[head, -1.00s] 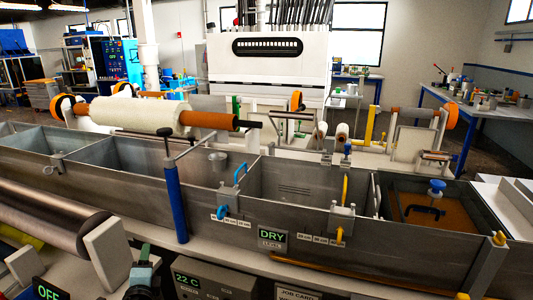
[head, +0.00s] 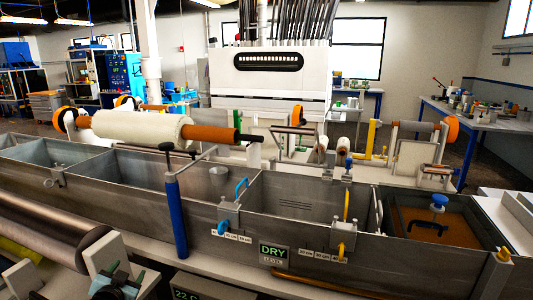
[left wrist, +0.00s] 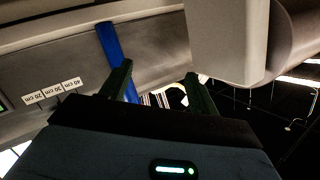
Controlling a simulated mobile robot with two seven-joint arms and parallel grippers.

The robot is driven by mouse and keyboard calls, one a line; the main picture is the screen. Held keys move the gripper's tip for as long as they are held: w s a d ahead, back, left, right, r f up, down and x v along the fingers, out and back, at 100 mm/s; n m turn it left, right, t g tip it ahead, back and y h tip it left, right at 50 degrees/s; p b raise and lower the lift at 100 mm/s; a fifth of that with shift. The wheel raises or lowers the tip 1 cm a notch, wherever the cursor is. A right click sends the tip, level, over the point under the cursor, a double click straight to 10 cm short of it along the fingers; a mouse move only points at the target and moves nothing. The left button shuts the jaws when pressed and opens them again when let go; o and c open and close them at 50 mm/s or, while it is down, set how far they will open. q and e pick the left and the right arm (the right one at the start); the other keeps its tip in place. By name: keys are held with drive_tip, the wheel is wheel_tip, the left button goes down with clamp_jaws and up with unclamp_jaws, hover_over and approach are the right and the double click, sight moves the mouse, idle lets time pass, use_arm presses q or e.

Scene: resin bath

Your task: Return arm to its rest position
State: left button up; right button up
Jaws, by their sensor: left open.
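My left gripper (head: 124,273) shows at the bottom left of the head view, in front of the bath's near side. Its two dark green fingers stand apart with nothing between them. In the left wrist view the open fingers (left wrist: 157,86) point toward the bath's underside and front, with a blue post (left wrist: 117,55) beyond them. A pale block (left wrist: 227,40) is close to the right finger in that view. My right gripper is in neither view.
The long metal resin bath (head: 285,235) runs across the front, with a blue post (head: 176,215) on its near side and a DRY sign (head: 273,253). A steel roller (head: 45,215) lies left of the gripper, with a pale end block (head: 103,252) close by.

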use_arm(q)
drive_tip(key=s+d+f+g+h, duration=0.1)
drive_tip(key=s+d+f+g, duration=0.1)
drive_tip(key=s+d+f, duration=0.55)
drive_tip(key=s+d+f+g+h, duration=0.15)
drive_tip(key=s+d+f, duration=0.25)
drive_tip(key=s+f, duration=0.7)
drive_tip(key=s+d+f+n+g+h, duration=0.1)
drive_tip(key=s+d, duration=0.3)
drive_tip(key=s, duration=0.9)
drive_tip(key=s+d+f+n+g, duration=0.1)
drive_tip(key=s+d, duration=0.2)
drive_tip(key=s, duration=1.1)
drive_tip(key=shift+d+g+h, duration=0.35)
